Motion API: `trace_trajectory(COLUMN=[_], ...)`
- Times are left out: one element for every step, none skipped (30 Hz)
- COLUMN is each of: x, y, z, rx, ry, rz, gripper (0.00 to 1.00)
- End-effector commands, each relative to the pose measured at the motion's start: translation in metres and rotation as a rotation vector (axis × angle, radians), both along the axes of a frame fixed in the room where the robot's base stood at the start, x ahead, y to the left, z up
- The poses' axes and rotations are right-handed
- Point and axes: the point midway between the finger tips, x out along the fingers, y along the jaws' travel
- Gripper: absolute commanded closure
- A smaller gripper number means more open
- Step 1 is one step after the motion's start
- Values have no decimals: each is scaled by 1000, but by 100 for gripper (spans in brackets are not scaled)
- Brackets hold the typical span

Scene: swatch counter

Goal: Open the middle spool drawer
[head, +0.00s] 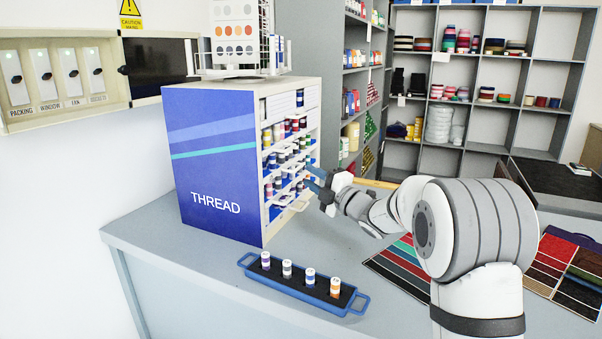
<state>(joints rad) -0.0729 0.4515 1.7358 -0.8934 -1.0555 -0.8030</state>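The thread cabinet (215,165) stands on the counter at left, its blue side marked THREAD. Its open front faces right and shows several tiers of coloured spools. The middle spool drawer cannot be clearly told from the other tiers at this angle. A pale lower drawer front or handle (299,204) juts out at the right. My gripper (312,178) is at the cabinet's front, beside the middle to lower tiers.
A blue-handled tray (257,277) with several spools lies in front of the cabinet. A wire rack with a colour card (236,35) stands on the cabinet. Shelves (480,85) fill the back. The counter's front left is clear.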

Motion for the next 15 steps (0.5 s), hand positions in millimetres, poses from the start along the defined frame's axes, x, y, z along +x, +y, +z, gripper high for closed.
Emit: trace_trajectory(x=[5,9,14,17,20,24,27,30,33,35,37,38,39,40,41], y=[7,11,16,19,23,27,30,32,36,38,40,41,42,43,44], z=[3,4,5,6,7,7,9,9,10,10,10,11,11,11,11], rx=[0,1,0,0,1,1,1,1,1,1,1,1,2,2,2], ry=[0,0,1,1,1,1,1,1,2,2,2,2,2,2,2], rz=[2,2,1,1,1,0,-1,-2,-2,-2,-2,-2,-3,-3,-4], gripper=[71,71,71,71,71,71,71,71,71,71,71,71,71,71,71])
